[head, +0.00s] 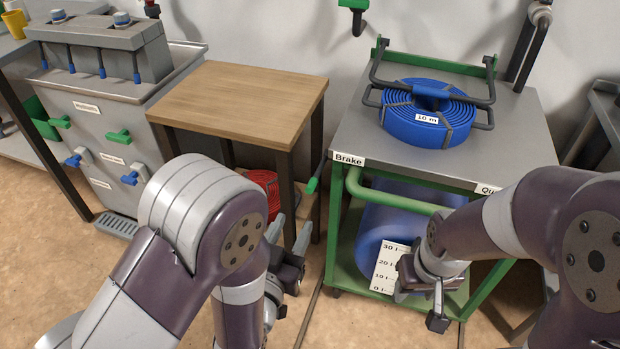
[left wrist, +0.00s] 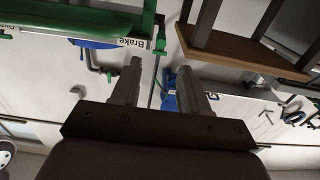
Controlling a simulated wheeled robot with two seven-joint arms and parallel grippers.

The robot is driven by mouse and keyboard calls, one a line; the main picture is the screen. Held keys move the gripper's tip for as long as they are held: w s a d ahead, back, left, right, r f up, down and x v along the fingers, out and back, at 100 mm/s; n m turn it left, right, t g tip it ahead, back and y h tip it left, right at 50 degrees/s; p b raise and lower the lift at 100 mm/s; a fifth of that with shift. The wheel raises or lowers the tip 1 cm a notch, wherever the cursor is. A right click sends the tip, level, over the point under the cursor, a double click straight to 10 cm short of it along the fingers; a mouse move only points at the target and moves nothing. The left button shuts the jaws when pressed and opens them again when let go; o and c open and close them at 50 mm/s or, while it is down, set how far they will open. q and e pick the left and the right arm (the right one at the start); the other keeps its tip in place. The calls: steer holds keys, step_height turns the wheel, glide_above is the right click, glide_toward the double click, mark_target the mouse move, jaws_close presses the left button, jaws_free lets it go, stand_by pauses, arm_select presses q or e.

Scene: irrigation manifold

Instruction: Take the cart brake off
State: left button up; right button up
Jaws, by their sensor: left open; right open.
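The cart (head: 465,165) has a grey top and a green frame. A white "Brake" label (head: 348,159) is on its front left corner; the label also shows upside down in the left wrist view (left wrist: 132,43). Below and left of it, a dark lever with a green grip (head: 313,185) hangs beside the cart's left post. My left gripper (head: 289,233) is open and empty, below the green grip in the head view and apart from it. Its two fingers also show in the left wrist view (left wrist: 161,78). My right gripper (head: 421,302) is open and empty before the cart's lower part.
A blue hose coil (head: 425,115) lies on the cart top under a dark frame. A blue tank (head: 380,220) with a litre scale sits below. A wooden table (head: 240,98) stands left of the cart, with a red coil (head: 265,182) underneath. A narrow gap separates table and cart.

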mark_target(309, 191)
arm_select(q)
steer(key=b+x, duration=0.2)
steer(key=x, duration=0.9)
steer(key=shift+w+f, duration=0.1)
steer(key=shift+f, duration=0.1)
steer(key=shift+w+d+r, duration=0.1)
steer(key=shift+w, duration=0.4)
jaws_close()
